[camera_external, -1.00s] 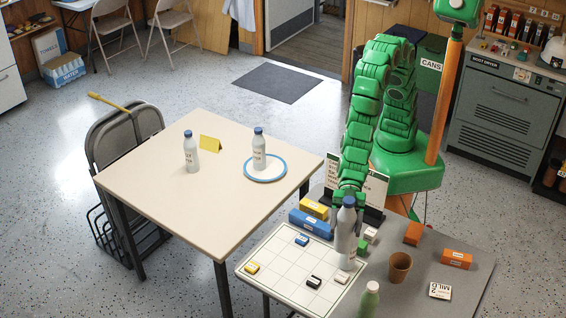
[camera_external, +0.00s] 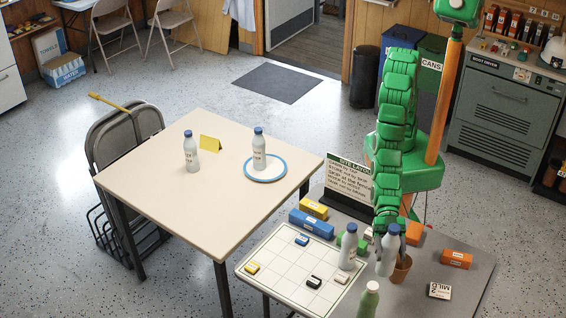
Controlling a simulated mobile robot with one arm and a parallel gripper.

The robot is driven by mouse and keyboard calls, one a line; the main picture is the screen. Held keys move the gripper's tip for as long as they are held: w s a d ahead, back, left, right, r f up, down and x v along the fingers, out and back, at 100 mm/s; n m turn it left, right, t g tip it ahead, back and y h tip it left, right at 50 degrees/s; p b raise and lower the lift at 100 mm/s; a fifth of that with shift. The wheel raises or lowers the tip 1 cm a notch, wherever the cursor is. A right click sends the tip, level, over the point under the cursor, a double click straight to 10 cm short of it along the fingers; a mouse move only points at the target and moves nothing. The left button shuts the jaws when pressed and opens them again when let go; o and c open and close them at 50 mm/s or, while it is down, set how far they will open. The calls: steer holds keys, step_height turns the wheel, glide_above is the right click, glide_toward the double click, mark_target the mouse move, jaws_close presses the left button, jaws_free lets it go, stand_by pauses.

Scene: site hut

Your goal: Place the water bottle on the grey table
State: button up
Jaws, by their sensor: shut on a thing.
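My gripper (camera_external: 388,236) is shut on a white water bottle (camera_external: 386,262) with a blue cap. It holds the bottle over the grey table (camera_external: 412,302), just in front of a brown cup that it partly hides. I cannot tell whether the bottle's base touches the table. A like bottle (camera_external: 348,250) stands upright on the white grid board to the left of the held one. Two more such bottles are on the cream table: one standing bare (camera_external: 191,155), one on a blue-rimmed plate (camera_external: 259,152).
The front right has free room.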

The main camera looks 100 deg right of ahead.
step_height(320, 180, down, 14)
steer(key=shift+f, duration=0.15)
stand_by(0.9)
steer(key=shift+f, duration=0.1)
steer(key=o, duration=1.4)
steer(key=shift+v, duration=3.8)
